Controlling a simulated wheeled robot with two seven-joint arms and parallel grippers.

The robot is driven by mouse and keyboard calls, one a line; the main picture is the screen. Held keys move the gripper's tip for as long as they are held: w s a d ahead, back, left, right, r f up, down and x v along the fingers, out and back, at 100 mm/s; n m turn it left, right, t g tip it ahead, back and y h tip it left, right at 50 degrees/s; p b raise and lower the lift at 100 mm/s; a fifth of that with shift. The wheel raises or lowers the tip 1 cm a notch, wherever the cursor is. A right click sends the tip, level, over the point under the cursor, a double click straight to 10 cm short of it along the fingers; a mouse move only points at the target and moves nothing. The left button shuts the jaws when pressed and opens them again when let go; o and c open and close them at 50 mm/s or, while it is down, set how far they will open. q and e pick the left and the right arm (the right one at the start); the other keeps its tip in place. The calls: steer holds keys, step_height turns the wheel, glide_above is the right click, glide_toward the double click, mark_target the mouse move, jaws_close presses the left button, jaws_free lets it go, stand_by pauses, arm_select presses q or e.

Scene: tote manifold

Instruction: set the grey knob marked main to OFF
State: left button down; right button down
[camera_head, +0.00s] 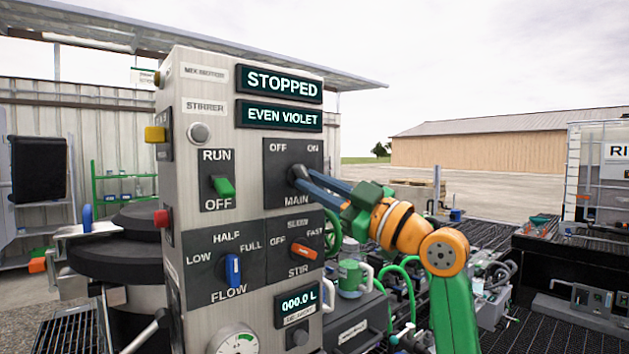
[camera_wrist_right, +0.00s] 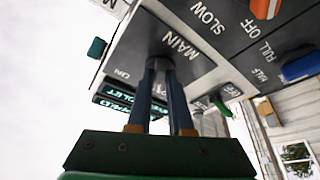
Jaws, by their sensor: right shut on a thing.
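The main knob (camera_head: 296,172) sits on a dark plate (camera_head: 283,199) marked OFF at top left, ON at top right and MAIN below. My right gripper (camera_head: 303,177) reaches in from the right, its two blue fingers shut on the knob. In the right wrist view the fingers (camera_wrist_right: 162,72) close on the knob (camera_wrist_right: 160,61) below the word MAIN. The fingers hide most of the knob, so I cannot tell which mark it points to. My left gripper is not in view.
Displays on the panel read STOPPED (camera_head: 280,84), EVEN VIOLET (camera_head: 279,115) and 000.0 L (camera_head: 299,303). Close by are a green RUN/OFF switch (camera_head: 223,187), an orange STIR knob (camera_head: 304,251) and a blue FLOW knob (camera_head: 233,269). Hoses and a green mug-like part (camera_head: 350,275) lie right of the panel.

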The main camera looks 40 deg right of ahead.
steer(key=shift+r+n, duration=0.15)
steer(key=shift+n, duration=0.35)
steer(key=c, duration=0.8)
jaws_free()
steer(key=shift+s, duration=0.1)
steer(key=b+v, duration=0.4)
steer(key=v, duration=0.3)
steer(key=shift+s+d, duration=0.1)
steer(key=shift+d, duration=0.05)
